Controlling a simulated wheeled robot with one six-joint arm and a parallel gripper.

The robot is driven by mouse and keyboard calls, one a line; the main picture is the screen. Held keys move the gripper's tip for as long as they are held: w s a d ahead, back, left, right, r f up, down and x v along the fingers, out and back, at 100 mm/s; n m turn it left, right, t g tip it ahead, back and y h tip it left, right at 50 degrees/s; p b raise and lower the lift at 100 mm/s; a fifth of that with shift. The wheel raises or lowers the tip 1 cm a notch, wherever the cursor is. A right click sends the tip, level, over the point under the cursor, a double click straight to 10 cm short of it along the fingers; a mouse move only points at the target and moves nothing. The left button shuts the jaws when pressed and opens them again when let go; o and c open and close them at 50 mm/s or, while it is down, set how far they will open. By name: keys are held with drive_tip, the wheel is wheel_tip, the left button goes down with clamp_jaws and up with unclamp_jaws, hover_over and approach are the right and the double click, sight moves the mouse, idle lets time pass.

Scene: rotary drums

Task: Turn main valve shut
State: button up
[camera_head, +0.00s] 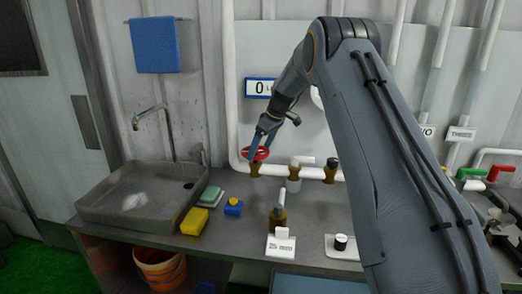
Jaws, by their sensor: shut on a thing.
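The main valve has a red handwheel (258,153) on a brass body (254,169), set in a white pipe along the back wall. My gripper (256,148) reaches down to the red handwheel from above, with its fingers at the wheel. It is shut on the wheel. The fingers cover part of the wheel, and its turn position is too small to tell.
A grey sink (135,205) with a tap stands at left. A brass fitting (278,216) stands on the counter behind a "25 mm" label (281,245). Other brass valves (330,175) sit right of the wheel.

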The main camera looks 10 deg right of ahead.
drive_tip(key=m, duration=0.2)
drive_tip(key=a+m+t+h+b, duration=0.1)
drive_tip(key=m, duration=0.1)
drive_tip(key=m+h+b, duration=0.1)
drive_tip(key=m, duration=0.1)
drive_tip(key=shift+s+a, duration=0.15)
drive_tip(key=shift+s, duration=0.15)
drive_tip(key=shift+a+m+h+b, duration=0.3)
drive_tip(key=shift+m+h+b, duration=0.2)
drive_tip(key=shift+m, duration=0.85)
drive_tip(key=shift+a+m+h+b, duration=0.3)
drive_tip(key=shift+m+h, duration=0.3)
drive_tip(key=shift+m, duration=0.75)
drive_tip(key=shift+r, duration=0.1)
drive_tip(key=o, duration=0.8)
drive_tip(key=shift+d, duration=0.1)
drive_tip(key=shift+o, duration=0.2)
